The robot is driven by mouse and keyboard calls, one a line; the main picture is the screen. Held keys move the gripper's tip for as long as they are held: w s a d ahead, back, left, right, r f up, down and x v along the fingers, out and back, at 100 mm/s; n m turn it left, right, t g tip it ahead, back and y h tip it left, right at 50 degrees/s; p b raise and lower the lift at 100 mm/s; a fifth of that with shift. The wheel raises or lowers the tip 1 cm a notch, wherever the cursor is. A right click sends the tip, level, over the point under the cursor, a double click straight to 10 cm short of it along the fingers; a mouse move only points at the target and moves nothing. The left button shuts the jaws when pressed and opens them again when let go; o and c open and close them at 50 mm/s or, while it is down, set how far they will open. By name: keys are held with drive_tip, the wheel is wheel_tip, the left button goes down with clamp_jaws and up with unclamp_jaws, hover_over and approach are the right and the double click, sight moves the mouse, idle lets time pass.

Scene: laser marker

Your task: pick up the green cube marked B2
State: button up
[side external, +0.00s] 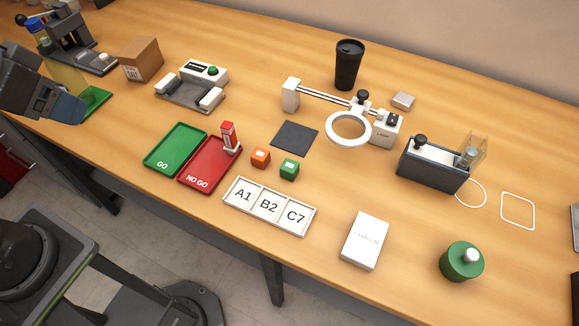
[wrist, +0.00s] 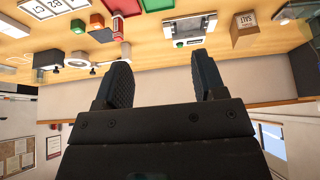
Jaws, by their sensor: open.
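The green cube (side external: 289,170) sits on the wooden table, just behind the A1/B2/C7 label tray (side external: 229,203); its marking is too small to read. An orange cube (side external: 261,158) is close to its left. In the wrist view the green cube (wrist: 78,26) and orange cube (wrist: 97,20) show small at the upper left, upside down. My gripper (wrist: 160,75) is open and empty, its two dark fingers wide apart. In the side view my gripper is at the far left edge, well away from the green cube; its fingertips are not clear there.
Left of the cubes lie a green GO tray (side external: 154,162) and a red NO GO tray (side external: 190,178), with a red upright stamp-like piece (side external: 229,138). Behind are a dark mat (side external: 294,139) and a ring magnifier (side external: 348,128). A white box (side external: 365,241) stands front right.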

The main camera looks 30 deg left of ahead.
drive_tip(key=w+d+r+m+g, duration=0.35)
drive_tip(key=w+d+m, duration=0.25)
drive_tip(key=w, duration=0.3)
drive_tip(key=m+g+y, duration=0.2)
drive_tip(key=m+y, duration=0.3)
drive_tip(key=m, duration=0.7)
hover_over(291, 166)
drive_tip(key=d, duration=0.2)
wheel_tip(291, 166, down, 22)
drive_tip(key=shift+s+r, duration=0.15)
drive_tip(key=shift+r, duration=0.1)
drive_tip(key=shift+h, duration=0.3)
drive_tip(key=shift+x, duration=2.8)
drive_tip(key=shift+c, duration=0.4)
